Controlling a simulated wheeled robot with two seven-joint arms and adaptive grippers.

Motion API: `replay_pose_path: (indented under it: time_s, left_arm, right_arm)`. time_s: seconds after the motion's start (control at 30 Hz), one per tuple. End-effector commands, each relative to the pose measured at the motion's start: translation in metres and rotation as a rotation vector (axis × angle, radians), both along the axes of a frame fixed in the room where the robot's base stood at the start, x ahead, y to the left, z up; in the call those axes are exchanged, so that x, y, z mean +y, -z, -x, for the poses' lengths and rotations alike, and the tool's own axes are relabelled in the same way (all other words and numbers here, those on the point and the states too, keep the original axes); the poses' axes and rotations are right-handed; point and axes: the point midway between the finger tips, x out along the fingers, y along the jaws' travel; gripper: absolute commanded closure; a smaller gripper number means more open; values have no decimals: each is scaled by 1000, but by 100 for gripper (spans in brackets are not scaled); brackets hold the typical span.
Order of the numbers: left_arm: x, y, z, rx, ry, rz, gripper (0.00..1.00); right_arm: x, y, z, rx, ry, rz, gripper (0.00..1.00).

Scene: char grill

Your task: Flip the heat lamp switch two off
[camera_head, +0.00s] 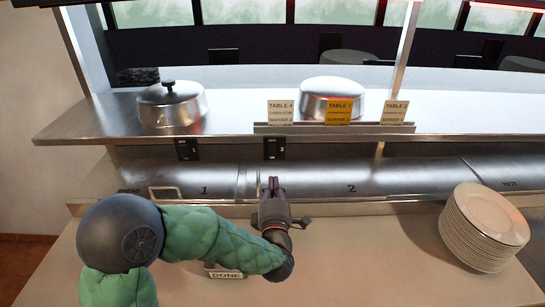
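Two small black switch boxes are mounted on the steel front below the serving shelf. One switch box (187,149) is above the lid marked 1. The other switch box (274,147) is further right, up and left of the "2" mark. The switch positions are too small to read. My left gripper (273,183) points away from me, just below the right switch box and apart from it in the picture. Its fingers are together, with nothing visible between them. My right gripper is not in view.
The steel shelf (235,112) above the switches holds a domed lid (172,104), another dome (331,99) and order tickets (338,111). A plate stack (484,229) stands at right on the counter (370,262). A "DONE" sign (226,274) is partly behind my arm.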

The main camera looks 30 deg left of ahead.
Motion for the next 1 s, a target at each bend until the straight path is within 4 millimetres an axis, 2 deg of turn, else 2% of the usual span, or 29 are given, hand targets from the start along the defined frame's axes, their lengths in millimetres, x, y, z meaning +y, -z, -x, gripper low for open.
replay_pose_path:
  time_s: [0.03, 0.1, 0.57, 0.77, 1.0]
  left_arm:
    - [0, 8, 0, -1, 0, 0, 100]
    - [0, 10, 0, -1, 0, 0, 100]
    - [2, 9, -3, -1, 0, -1, 100]
    - [14, 6, -22, -1, -3, 0, 100]
    - [37, 1, -60, 0, -2, -1, 100]
  right_arm:
    - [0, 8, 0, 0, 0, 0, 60]
    - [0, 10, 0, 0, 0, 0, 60]
    - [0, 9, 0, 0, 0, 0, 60]
    - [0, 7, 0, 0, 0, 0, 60]
    - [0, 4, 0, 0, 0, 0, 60]
